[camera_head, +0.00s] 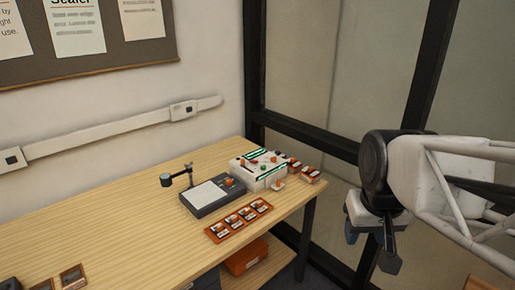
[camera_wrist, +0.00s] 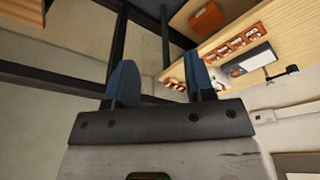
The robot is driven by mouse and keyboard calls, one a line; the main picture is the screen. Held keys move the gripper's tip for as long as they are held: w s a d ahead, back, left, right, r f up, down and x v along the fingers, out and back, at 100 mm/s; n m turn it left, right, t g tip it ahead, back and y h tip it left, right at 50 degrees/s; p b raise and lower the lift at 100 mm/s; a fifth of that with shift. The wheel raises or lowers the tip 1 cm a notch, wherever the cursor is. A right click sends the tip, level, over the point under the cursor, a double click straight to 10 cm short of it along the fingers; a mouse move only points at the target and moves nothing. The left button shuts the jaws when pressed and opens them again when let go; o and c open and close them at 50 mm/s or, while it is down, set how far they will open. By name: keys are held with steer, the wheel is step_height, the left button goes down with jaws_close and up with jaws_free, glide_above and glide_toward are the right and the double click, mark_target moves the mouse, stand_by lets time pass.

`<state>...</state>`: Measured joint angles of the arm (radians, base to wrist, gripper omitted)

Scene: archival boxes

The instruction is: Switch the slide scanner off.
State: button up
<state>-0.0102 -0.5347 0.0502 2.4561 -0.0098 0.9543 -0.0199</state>
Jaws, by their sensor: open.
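A white box-shaped machine (camera_head: 262,168) with green trim and several small dark and red controls stands near the right end of the wooden table. Left of it is a dark flat device (camera_head: 213,196) with a white panel, an orange knob and a small post-mounted head. I cannot tell for sure which is the slide scanner, nor read any switch's position. My gripper (camera_head: 371,250) is open and empty, right of the table and apart from both. In the wrist view, its blue fingers (camera_wrist: 162,78) stand wide apart; the dark device (camera_wrist: 253,58) shows beyond them, and the white machine is partly hidden.
An orange tray of slides (camera_head: 239,220) lies in front of the dark device. Small orange items (camera_head: 304,171) sit right of the white machine. An orange bin (camera_head: 246,255) is below the wooden table (camera_head: 110,235). A dark-framed glass partition (camera_head: 330,90) stands behind.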

steer(key=w+a+r+n, duration=0.1)
steer(key=w+a+r, duration=0.15)
steer(key=w, duration=0.75)
steer(key=w+a+r+n, duration=0.1)
steer(key=w+a+r, duration=0.15)
steer(key=w, duration=0.75)
steer(key=n+g, duration=0.2)
steer(key=n, duration=0.5)
glide_above(251, 160)
step_height(251, 160, down, 22)
steer(key=shift+w+r, duration=0.1)
steer(key=shift+r, duration=0.05)
steer(key=shift+w+a+f, duration=0.15)
steer(key=shift+f, duration=0.05)
steer(key=shift+f, duration=0.15)
steer(key=shift+f, duration=3.75)
